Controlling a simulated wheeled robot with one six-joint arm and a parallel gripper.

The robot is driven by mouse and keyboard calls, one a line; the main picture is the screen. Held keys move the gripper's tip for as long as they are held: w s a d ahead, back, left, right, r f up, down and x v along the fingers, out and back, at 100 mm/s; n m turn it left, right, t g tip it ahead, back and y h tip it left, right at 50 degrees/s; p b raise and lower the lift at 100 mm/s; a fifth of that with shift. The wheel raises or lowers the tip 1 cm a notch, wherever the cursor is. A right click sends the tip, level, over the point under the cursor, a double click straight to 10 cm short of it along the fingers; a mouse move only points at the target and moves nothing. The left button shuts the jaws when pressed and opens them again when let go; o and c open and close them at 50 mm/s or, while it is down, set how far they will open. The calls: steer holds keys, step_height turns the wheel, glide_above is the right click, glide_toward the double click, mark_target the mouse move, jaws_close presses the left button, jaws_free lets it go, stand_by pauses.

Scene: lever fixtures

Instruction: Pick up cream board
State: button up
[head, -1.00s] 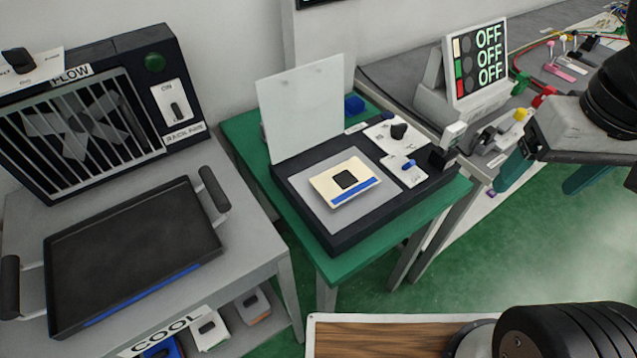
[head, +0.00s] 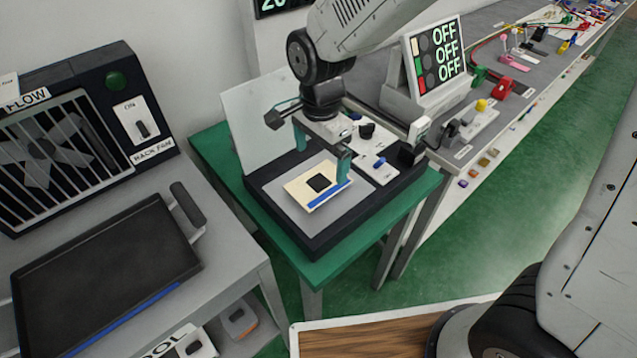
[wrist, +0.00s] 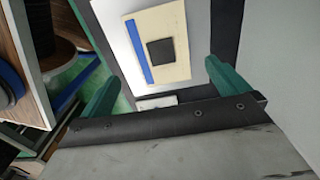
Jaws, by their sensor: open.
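The cream board (head: 308,181) lies flat on the grey plate of a black fixture on the green table. It has a black square in its middle and a blue strip along one edge. In the wrist view the cream board (wrist: 176,28) shows beyond my fingertips, its blue strip to the left. My gripper (head: 323,153) is over the fixture with its green fingers pointing down, one close to the board's right end. In the wrist view my gripper (wrist: 162,78) is open, its fingers wide apart, with nothing between them. I cannot tell how high the fingertips are above the plate.
The fixture's pale lid (head: 262,122) stands raised at the back. A switch panel with a blue lever (head: 379,162) is right of the plate. An OFF display (head: 436,58) stands behind on the grey bench. A black tray (head: 105,265) lies on the grey table at left.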

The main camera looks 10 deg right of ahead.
mark_target(319, 182)
step_height(319, 182, down, 7)
steer(key=shift+w+a, duration=0.1)
steer(key=shift+a, duration=0.05)
steer(key=c, duration=0.9)
